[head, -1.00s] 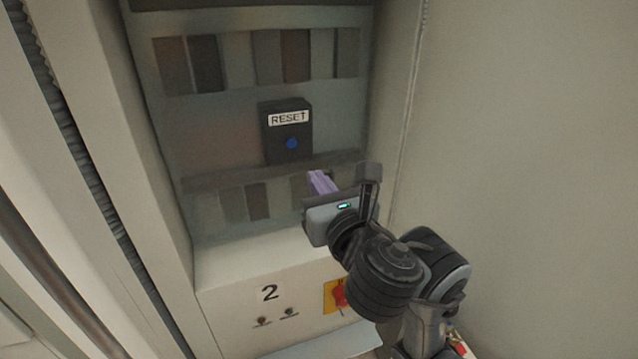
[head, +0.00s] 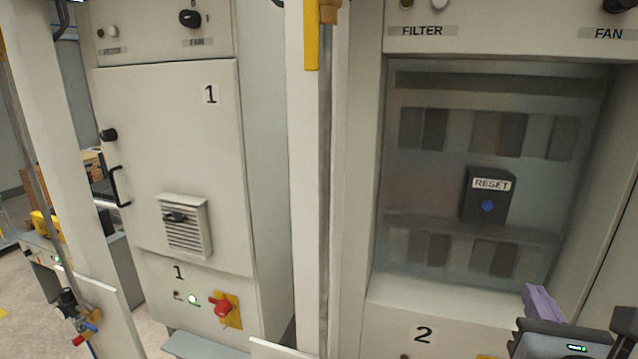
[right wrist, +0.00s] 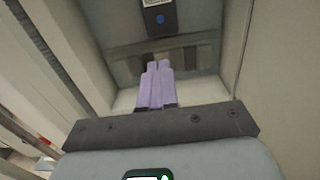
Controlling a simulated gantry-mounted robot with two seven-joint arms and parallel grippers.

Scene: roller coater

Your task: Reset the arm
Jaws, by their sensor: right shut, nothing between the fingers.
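My right gripper (head: 540,303) is at the lower right of the head view, below and in front of the black RESET box (head: 487,196) with its blue button. In the right wrist view its lilac fingers (right wrist: 156,85) are together, with nothing between them, and point toward the open cabinet. The RESET box also shows at the top of that view (right wrist: 159,20), beyond the fingertips and apart from them. Most of the right arm is outside the head view. My left gripper is in neither view.
Cabinet 2 (head: 423,335) is open at the front, its side walls enclosing the recess. Cabinet 1 (head: 160,140) stands to the left with its door closed, a black handle and a red switch (head: 224,308). A post (head: 325,180) stands between them.

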